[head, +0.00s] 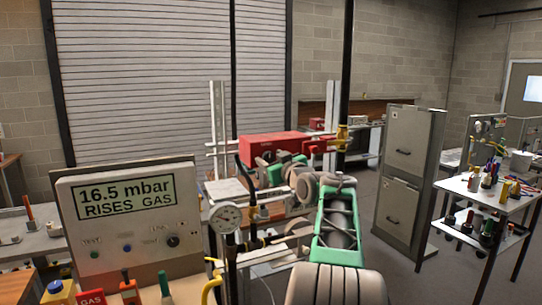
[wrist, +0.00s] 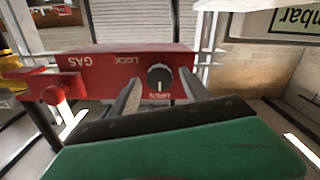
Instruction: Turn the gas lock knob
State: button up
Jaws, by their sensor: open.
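The red gas box (wrist: 95,72) fills the upper middle of the wrist view, its lettering "GAS" and "LOCK" upside down. The round black knob (wrist: 159,76) is on its face. A white mark on the knob points down in the picture, toward a small label that is hard to read. My gripper (wrist: 161,80) is open, with one finger to either side of the knob. I cannot tell whether the fingers touch it. In the head view the red box (head: 275,146) stands at mid-picture. My arm reaches it from the right and the knob is hidden.
A red valve handle (wrist: 52,92) sticks out beside the box. A grey panel (head: 125,250) at the left reads "16.5 mbar RISES GAS". A round dial gauge (head: 228,217) and pipes stand below the box. A filing cabinet (head: 408,180) and a tool trolley (head: 500,190) are at the right.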

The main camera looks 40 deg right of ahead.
grip_shut()
dwell(0.6)
